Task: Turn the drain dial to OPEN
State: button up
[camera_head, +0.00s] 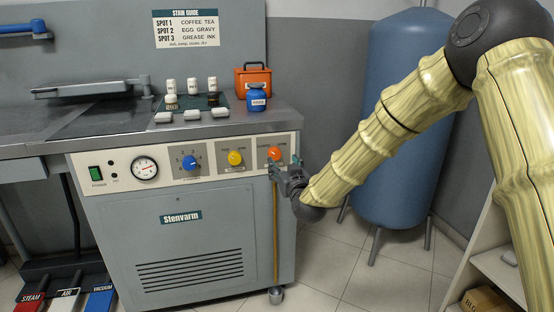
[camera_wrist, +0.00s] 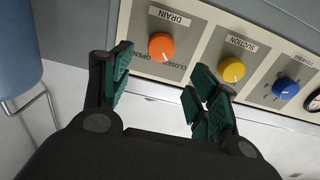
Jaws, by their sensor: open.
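The drain dial (camera_head: 274,153) is an orange knob at the right end of the machine's control panel. In the wrist view the drain dial (camera_wrist: 161,46) sits on a grey plate marked DRAIN, OPEN and CLOSED. Its small white pointer seems to lean toward the CLOSED side. My gripper (camera_head: 285,170) is at the panel's right end, just below the dial. In the wrist view my gripper (camera_wrist: 160,78) is open, with green-padded fingers spread and nothing between the tips. The dial lies ahead of the gap, and the fingers appear apart from it.
A yellow suction knob (camera_head: 235,158) and a blue knob (camera_head: 189,162) are beside the dial. A pressure gauge (camera_head: 145,168) and green switch (camera_head: 96,173) are further left. Bottles and an orange box (camera_head: 253,84) stand on top. A blue tank (camera_head: 400,120) stands right.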

aim_at(276, 154)
jog(key=b+x, duration=0.1)
jog(key=x, duration=0.7)
jog(key=shift+w+a+f, duration=0.1)
jog(key=shift+w+a, duration=0.05)
jog(key=shift+w, duration=0.2)
jog(key=shift+c, duration=0.2)
jog(key=c, duration=1)
